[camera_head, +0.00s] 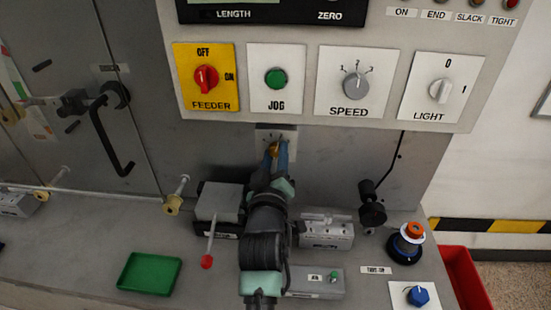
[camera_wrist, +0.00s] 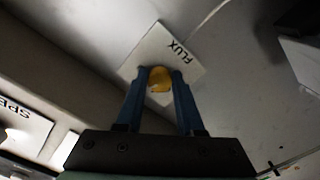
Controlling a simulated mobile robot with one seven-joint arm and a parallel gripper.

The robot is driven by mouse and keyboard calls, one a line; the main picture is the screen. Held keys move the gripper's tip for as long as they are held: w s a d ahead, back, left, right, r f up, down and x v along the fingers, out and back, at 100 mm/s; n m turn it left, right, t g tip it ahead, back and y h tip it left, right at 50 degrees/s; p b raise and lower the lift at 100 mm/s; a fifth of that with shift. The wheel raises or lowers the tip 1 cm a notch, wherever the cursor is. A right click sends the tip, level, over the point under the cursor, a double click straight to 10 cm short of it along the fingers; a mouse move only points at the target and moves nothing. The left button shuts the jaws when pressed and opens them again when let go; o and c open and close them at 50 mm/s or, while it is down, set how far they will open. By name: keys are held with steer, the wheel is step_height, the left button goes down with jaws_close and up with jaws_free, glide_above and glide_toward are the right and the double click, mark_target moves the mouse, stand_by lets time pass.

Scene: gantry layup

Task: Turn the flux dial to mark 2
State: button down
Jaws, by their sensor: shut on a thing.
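The flux dial is a yellow knob (camera_wrist: 160,79) on a white plate labelled FLUX (camera_wrist: 178,52) in the wrist view. In the head view the plate (camera_head: 289,134) sits on the grey panel just below the control board, with the yellow knob (camera_head: 273,150) partly hidden. My gripper (camera_wrist: 160,84) has its two blue fingers on either side of the knob and is shut on it. In the head view my gripper (camera_head: 276,155) reaches up to the plate. The marks and pointer on the dial are hidden or too small to read.
Above are the red feeder switch (camera_head: 206,78), green jog button (camera_head: 276,78), speed knob (camera_head: 356,84) and light switch (camera_head: 439,91). Grey blocks (camera_head: 220,201) (camera_head: 326,234) stand either side of my arm. A green tray (camera_head: 149,273) lies at the left front.

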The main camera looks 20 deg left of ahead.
steer(key=shift+m, duration=0.3)
steer(key=c, duration=0.5)
jaws_free()
steer(key=shift+s, duration=0.1)
steer(key=b+v, duration=0.1)
steer(key=v, duration=1.1)
steer(key=shift+s+d+b, duration=0.1)
steer(key=shift+s+b, duration=0.25)
steer(key=shift+s, duration=0.05)
